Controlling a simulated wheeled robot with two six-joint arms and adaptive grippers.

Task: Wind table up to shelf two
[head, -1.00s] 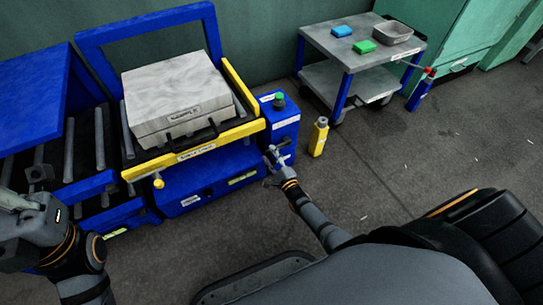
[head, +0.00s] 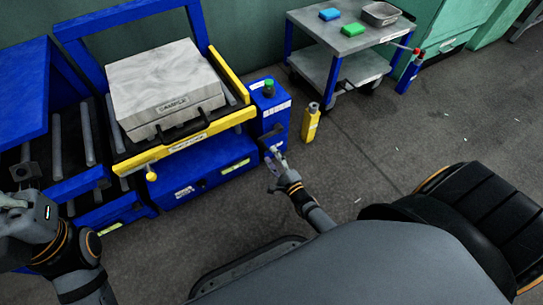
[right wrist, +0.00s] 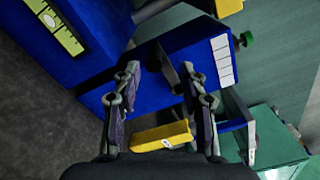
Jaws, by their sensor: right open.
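A yellow-edged table (head: 188,142) bears a pale grey block with a label (head: 166,85). It sits in a blue frame above a blue base (head: 205,172). A blue box with a green knob (head: 268,92) stands at its right; it also shows in the right wrist view (right wrist: 205,60). My right gripper (head: 276,160) is open and empty, low in front of this box. In the right wrist view its fingers (right wrist: 163,92) point towards the box, with a grey bar beyond them. My left gripper (head: 14,202) is at the left edge, its jaws unclear.
A yellow bottle (head: 311,122) stands on the floor right of the box. A cart (head: 345,38) carries a blue item, a green item and a metal tray. A roller conveyor (head: 87,130) lies left. The floor (head: 370,150) in front of the cart is clear.

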